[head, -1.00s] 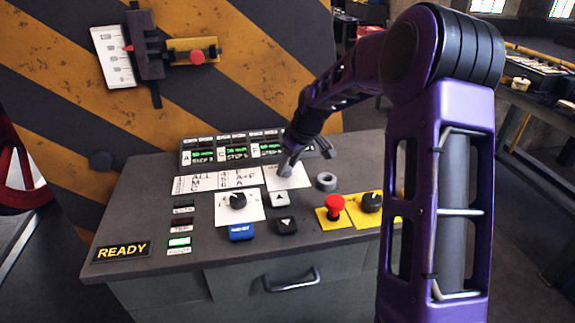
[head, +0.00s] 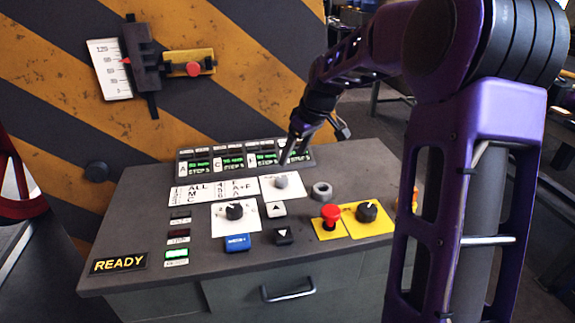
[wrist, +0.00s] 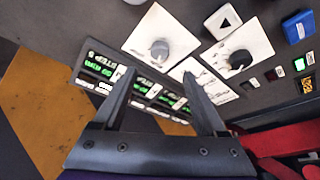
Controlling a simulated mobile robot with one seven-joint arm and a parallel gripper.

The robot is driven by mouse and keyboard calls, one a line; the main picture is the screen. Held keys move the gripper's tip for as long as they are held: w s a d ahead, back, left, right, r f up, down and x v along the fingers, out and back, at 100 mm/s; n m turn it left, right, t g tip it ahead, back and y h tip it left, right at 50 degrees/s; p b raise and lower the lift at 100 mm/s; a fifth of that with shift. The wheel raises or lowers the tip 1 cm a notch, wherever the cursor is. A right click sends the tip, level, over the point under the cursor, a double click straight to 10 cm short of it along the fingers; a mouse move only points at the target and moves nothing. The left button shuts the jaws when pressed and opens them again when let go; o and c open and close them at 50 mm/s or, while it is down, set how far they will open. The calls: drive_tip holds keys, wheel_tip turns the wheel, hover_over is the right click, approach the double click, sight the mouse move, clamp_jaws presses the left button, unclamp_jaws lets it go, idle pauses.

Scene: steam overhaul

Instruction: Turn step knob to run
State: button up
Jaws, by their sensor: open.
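A grey knob (head: 281,180) sits on a white plate at the back middle of the console; it also shows in the wrist view (wrist: 160,49). A black knob with a light pointer mark (head: 235,211) sits on another white plate nearer the front; it shows too in the wrist view (wrist: 238,59). Another black knob (head: 367,211) is on a yellow plate at the right. The labels are too small to tell which is the step knob. My gripper (head: 314,148) is open and empty above the console's back edge, apart from the grey knob. Its fingertips (wrist: 158,74) point toward that knob's plate.
Lit green displays (head: 233,161) stand along the back. A lit READY sign (head: 119,263) is at front left. A striped panel (head: 60,130) rises behind.

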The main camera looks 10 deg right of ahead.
drive_tip(key=v, duration=0.7)
drive_tip(key=shift+p, duration=0.3)
drive_tip(key=shift+s+d+r, duration=0.1)
drive_tip(key=shift+r, duration=0.1)
